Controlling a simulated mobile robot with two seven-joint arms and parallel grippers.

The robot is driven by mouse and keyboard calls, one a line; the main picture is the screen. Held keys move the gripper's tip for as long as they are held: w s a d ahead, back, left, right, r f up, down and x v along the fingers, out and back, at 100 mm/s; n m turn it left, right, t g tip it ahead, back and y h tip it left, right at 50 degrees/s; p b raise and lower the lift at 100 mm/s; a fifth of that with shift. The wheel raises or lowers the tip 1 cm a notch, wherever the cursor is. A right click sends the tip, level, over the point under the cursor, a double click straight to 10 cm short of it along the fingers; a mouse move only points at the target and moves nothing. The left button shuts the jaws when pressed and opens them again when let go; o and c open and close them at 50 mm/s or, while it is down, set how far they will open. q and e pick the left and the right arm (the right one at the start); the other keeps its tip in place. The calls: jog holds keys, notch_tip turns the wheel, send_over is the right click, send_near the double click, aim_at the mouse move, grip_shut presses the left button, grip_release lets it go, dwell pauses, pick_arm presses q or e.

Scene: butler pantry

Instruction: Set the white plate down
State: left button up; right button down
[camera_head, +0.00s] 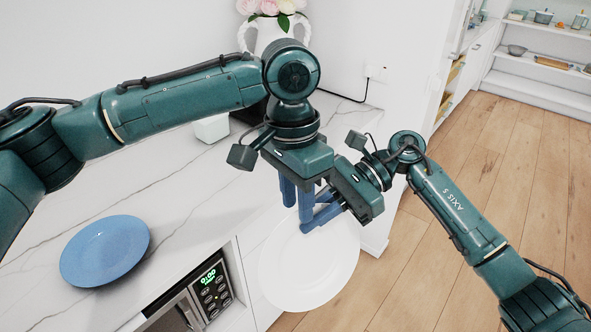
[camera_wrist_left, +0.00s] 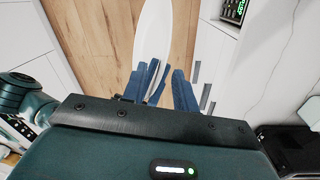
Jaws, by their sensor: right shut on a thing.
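The white plate (camera_head: 308,270) hangs steeply tilted in front of the counter edge, above the floor. It also shows nearly edge-on in the left wrist view (camera_wrist_left: 155,32). My right gripper (camera_head: 313,219) is shut on the plate's upper rim. My left gripper (camera_head: 297,200) is right beside it, pointing down at the same rim, its fingers apart. In the left wrist view, blue fingers of both grippers crowd around the rim (camera_wrist_left: 165,88). Whether the left fingers touch the plate is hidden.
A blue plate (camera_head: 105,250) lies on the white marble counter (camera_head: 165,185). A white vase with flowers (camera_head: 270,32) and a small white container (camera_head: 212,128) stand farther back. An appliance with a lit display (camera_head: 210,286) is built in below the counter. Bare counter lies between the blue plate and the container.

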pick_arm(q)
jog(key=shift+f, duration=0.75)
jog(key=shift+c, duration=0.2)
grip_shut()
jog(key=shift+s+d, duration=0.1)
pick_arm(e)
jog(key=c, duration=1.5)
grip_release()
